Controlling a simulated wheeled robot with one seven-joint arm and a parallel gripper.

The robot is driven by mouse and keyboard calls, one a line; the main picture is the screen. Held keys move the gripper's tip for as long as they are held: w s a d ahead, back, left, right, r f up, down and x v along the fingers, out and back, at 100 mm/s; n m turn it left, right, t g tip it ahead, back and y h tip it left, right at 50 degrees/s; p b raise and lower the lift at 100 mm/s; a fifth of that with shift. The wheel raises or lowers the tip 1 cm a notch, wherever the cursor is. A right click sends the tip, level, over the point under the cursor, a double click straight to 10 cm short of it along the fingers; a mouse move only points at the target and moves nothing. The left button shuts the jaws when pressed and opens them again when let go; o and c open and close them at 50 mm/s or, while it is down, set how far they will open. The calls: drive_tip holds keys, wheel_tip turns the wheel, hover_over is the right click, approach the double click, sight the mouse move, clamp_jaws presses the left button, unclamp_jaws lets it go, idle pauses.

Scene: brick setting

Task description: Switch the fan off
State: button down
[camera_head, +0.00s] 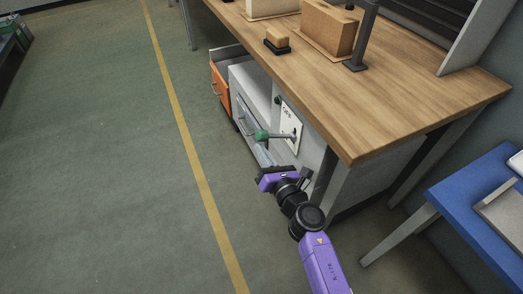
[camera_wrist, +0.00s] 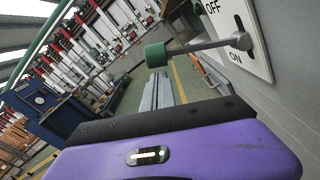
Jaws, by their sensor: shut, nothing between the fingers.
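A white switch plate (camera_head: 288,125) marked OFF is on the grey panel under the workbench. In the wrist view the plate (camera_wrist: 262,55) shows OFF above and ON below, with a dark slot. A metal lever with a green knob (camera_head: 262,135) sticks out of the plate, its base at the ON end of the slot. The green knob (camera_wrist: 156,54) is large in the wrist view. My purple gripper (camera_head: 261,150) is just below the knob in the head view. Its fingers (camera_wrist: 163,77) are shut and empty; whether they touch the knob is unclear. I see no fan.
The wooden workbench top (camera_head: 400,95) overhangs the switch and carries boxes. An orange drawer unit (camera_head: 220,83) stands farther back under it. A blue table (camera_head: 490,195) is at the right. The green floor (camera_head: 110,190) to the left is clear.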

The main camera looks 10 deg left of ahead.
drive_tip(key=shift+w+d+r+m+p, duration=0.1)
drive_tip(key=shift+r+m+p, duration=0.2)
drive_tip(key=shift+r+m, duration=0.15)
drive_tip(key=shift+w+d+r, duration=0.1)
drive_tip(key=shift+r, duration=0.05)
drive_tip(key=s+d+f, duration=0.2)
drive_tip(key=s, duration=0.3)
drive_tip(key=s+d+f, duration=0.2)
drive_tip(key=s, duration=0.3)
drive_tip(key=shift+s+d+b, duration=0.2)
drive_tip(key=shift+d+b, duration=0.1)
idle(0.3)
idle(0.5)
